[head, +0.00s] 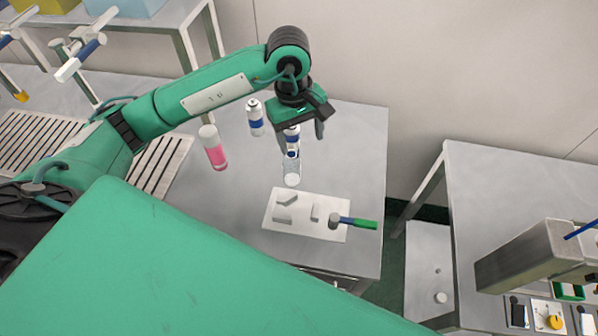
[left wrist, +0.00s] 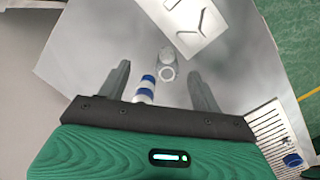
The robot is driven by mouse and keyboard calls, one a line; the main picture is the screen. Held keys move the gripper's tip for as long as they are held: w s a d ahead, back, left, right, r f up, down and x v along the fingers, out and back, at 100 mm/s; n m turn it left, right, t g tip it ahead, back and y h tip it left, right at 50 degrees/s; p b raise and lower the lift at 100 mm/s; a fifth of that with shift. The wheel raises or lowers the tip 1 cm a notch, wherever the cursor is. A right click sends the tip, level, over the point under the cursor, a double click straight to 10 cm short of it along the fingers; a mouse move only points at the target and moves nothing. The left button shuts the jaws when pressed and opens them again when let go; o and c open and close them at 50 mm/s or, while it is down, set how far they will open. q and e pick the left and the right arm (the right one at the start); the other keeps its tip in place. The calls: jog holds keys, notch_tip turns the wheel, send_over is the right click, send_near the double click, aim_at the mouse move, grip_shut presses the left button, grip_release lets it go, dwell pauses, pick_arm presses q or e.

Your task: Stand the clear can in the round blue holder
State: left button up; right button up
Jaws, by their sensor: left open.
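The clear can (head: 291,173) stands upright on the steel table. It also shows in the left wrist view (left wrist: 167,58), between and beyond the fingertips. My left gripper (head: 302,137) is open and empty, above and behind the clear can. Its two fingers show apart in the left wrist view (left wrist: 158,72). I cannot make out the round blue holder for certain. A small blue round thing (left wrist: 292,160) sits on a slatted tray at the lower right of the left wrist view. My right gripper is not in view.
A white can with blue bands (head: 291,135) stands close behind the clear can, and another (head: 255,118) to its left. A pink can (head: 214,150) stands further left. A white mat (head: 270,215) with grey pieces and a green-handled tool lies in front. A slatted tray (head: 165,165) is at left.

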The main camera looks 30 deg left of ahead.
aim_at(292, 157)
pick_arm(q)
jog(key=shift+w+a+f+m+y, duration=0.15)
jog(key=shift+a+m+y, duration=0.15)
jog(key=shift+a+y, duration=0.65)
jog(key=shift+a+f, duration=0.25)
jog(key=shift+a, duration=0.05)
notch_tip(292, 157, down, 8)
jog(key=shift+r+p, duration=0.1)
jog(key=shift+p, duration=1.1)
jog(key=shift+f+p, duration=0.4)
jog(key=shift+p, duration=0.05)
notch_tip(292, 157, down, 4)
jog(key=shift+r+p, duration=0.1)
jog(key=shift+p, duration=0.95)
jog(key=shift+w+f, duration=0.1)
jog(key=shift+f, duration=0.25)
jog(key=shift+c, duration=0.5)
